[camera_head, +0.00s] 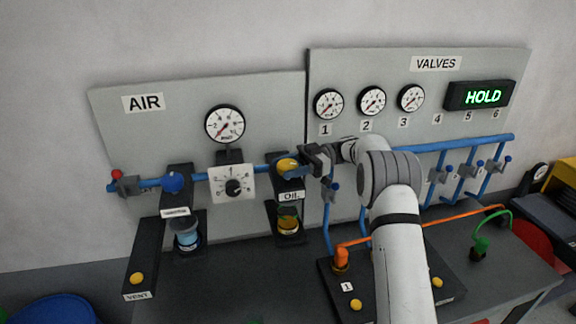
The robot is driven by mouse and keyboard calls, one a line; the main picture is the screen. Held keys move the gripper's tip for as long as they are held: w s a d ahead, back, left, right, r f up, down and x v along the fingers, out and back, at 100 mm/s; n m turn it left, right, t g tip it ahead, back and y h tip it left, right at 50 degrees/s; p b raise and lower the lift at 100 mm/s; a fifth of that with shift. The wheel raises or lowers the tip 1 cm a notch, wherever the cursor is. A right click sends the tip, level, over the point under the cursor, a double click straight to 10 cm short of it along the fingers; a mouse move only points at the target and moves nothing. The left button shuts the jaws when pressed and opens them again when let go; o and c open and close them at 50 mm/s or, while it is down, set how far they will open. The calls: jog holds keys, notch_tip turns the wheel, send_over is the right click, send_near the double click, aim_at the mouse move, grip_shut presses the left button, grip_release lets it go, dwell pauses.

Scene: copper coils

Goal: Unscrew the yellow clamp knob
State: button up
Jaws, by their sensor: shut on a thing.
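The yellow knob (287,163) sits on top of the dark unit labelled OIL, on the blue air pipe below the AIR panel. My arm reaches in from the lower right. My gripper (303,164) comes at the knob from the right and is shut on it. The fingertips are small and partly hidden, so their exact hold on the knob is hard to see. Below the OIL label hangs a bowl with yellow liquid (288,224).
Left along the pipe are a white dial (233,185), a blue knob (173,183) and a red-tipped valve (116,176). Blue valve pipes (450,143) stand to the right. An orange hose (430,225) crosses the dark bench (230,285). A display reads HOLD (483,97).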

jog(key=o, duration=1)
jog(key=shift+a, duration=0.15)
